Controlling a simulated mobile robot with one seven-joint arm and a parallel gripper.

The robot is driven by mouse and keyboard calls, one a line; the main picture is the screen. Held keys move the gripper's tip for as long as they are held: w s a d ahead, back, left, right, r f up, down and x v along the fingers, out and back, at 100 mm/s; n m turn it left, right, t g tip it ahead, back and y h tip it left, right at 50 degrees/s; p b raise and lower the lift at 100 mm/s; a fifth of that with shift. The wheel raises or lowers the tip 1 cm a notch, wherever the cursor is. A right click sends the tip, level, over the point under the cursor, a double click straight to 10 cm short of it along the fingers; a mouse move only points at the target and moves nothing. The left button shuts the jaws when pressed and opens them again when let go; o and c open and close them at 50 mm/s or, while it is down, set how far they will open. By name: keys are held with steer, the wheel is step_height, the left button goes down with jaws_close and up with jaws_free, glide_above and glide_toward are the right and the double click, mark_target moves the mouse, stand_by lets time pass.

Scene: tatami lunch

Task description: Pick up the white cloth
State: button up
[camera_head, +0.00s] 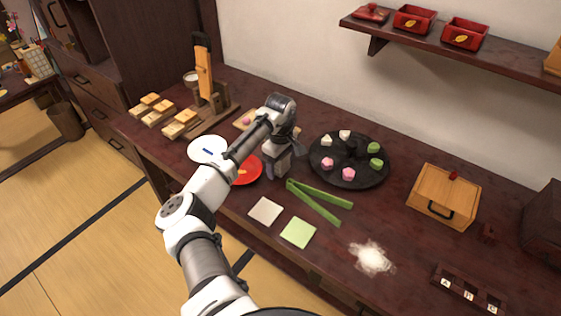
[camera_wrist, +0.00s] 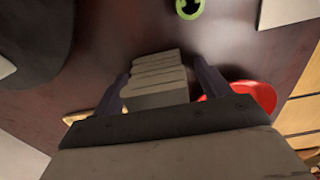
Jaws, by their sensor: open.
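A pale, ridged, folded-looking thing, which looks like the white cloth (camera_wrist: 155,82), lies between the two dark fingers of my gripper (camera_wrist: 162,72) in the wrist view. The fingers stand apart on either side of it; I cannot tell whether they touch it. In the head view my gripper (camera_head: 283,168) points down at the table, just right of the red dish, and hides most of what is beneath it.
Green tongs (camera_head: 318,200) lie right of my gripper. A black round tray (camera_head: 349,178) with several sweets is behind them. The red dish (camera_head: 246,170) and white plate (camera_head: 207,149) are to the left. A wooden box (camera_head: 444,196) and white powder (camera_head: 371,258) are further right.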

steer(key=shift+f, duration=0.1)
steer(key=shift+c, duration=0.3)
steer(key=c, duration=1)
step_height(320, 180, up, 20)
steer(key=b, duration=0.1)
steer(key=o, duration=0.3)
steer(key=shift+c, duration=1)
